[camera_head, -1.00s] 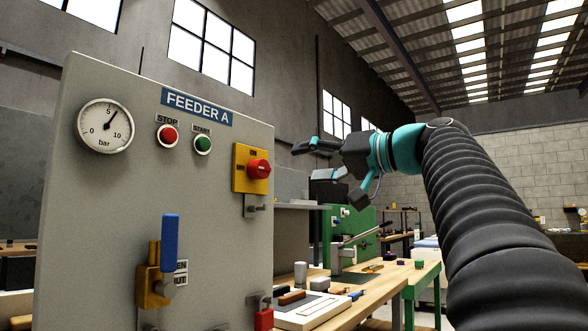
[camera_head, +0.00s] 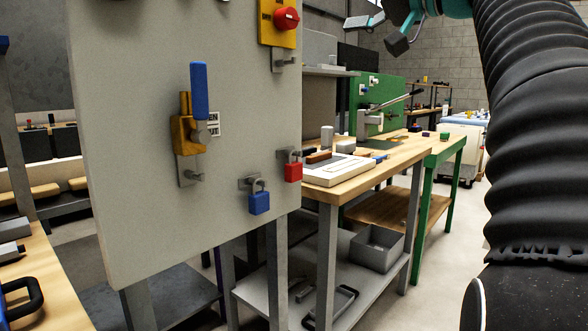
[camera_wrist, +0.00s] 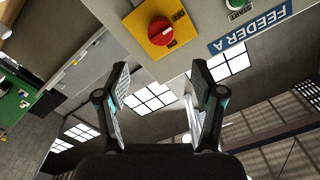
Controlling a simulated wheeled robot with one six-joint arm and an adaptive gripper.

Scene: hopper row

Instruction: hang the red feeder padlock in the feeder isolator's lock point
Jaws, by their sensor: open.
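The red padlock (camera_head: 293,172) hangs on a small bracket at the panel's right edge in the head view. The feeder isolator (camera_head: 279,20) is a yellow plate with a red rotary knob, cut by the top edge. Below it a small metal lock point with a peg (camera_head: 284,61) sticks out and holds no padlock. My gripper (camera_head: 378,28) is partly in view at the top, right of the isolator and apart from the panel. In the wrist view my gripper (camera_wrist: 160,85) is open and empty, with the isolator (camera_wrist: 160,27) beyond its fingertips.
A blue padlock (camera_head: 259,200) hangs left of and below the red one. A blue-handled valve (camera_head: 199,95) projects from the panel (camera_head: 130,150). A wooden workbench (camera_head: 380,165) with a white tray (camera_head: 335,170) stands right behind the panel.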

